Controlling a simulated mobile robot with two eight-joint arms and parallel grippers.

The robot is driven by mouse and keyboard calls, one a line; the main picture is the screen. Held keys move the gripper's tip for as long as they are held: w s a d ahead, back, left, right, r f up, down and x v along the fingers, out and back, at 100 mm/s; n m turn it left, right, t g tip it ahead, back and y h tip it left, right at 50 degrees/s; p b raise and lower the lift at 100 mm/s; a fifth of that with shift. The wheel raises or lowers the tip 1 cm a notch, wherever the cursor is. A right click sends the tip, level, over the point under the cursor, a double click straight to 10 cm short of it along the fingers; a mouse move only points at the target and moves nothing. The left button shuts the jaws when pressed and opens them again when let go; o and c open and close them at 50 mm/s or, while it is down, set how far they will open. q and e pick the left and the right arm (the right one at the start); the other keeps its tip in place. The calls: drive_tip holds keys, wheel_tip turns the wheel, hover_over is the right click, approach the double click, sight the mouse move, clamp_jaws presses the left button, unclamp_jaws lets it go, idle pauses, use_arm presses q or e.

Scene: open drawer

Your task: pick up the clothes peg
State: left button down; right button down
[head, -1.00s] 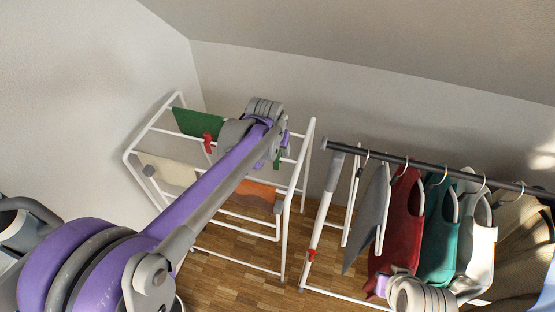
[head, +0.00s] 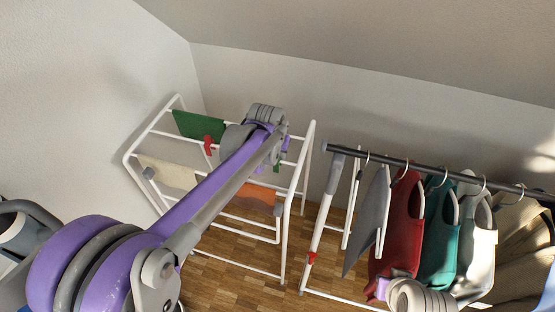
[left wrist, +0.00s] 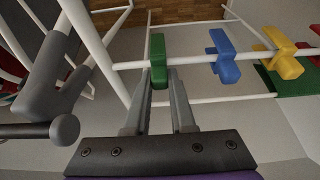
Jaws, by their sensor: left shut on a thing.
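In the left wrist view a green clothes peg (left wrist: 158,60) sits between the fingertips of my left gripper (left wrist: 160,74), which is shut on it. The peg is at the white rail of the rack; I cannot tell whether it still grips the rail. A blue peg (left wrist: 223,55) and a yellow peg (left wrist: 281,50) are on the same rail to its right. In the head view my left arm reaches over the drying rack and its wrist hides most of the gripper. Part of my right arm shows at the lower right, with its gripper out of sight.
The white drying rack (head: 284,240) carries a green cloth (head: 198,124), a cream cloth (head: 167,171) and an orange cloth (head: 248,197). A red peg (head: 208,143) is by the green cloth. A dark clothes rail (head: 440,171) with hanging garments stands to the right.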

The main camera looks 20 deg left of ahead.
sight(277, 153)
use_arm(q)
drive_tip(key=shift+r, duration=0.1)
wheel_tip(277, 153, up, 10)
drive_tip(key=shift+f+p, duration=0.1)
drive_tip(key=shift+p, duration=0.3)
use_arm(e)
drive_tip(key=shift+w+r, duration=0.1)
drive_tip(key=shift+r, duration=0.35)
drive_tip(key=shift+r, duration=0.1)
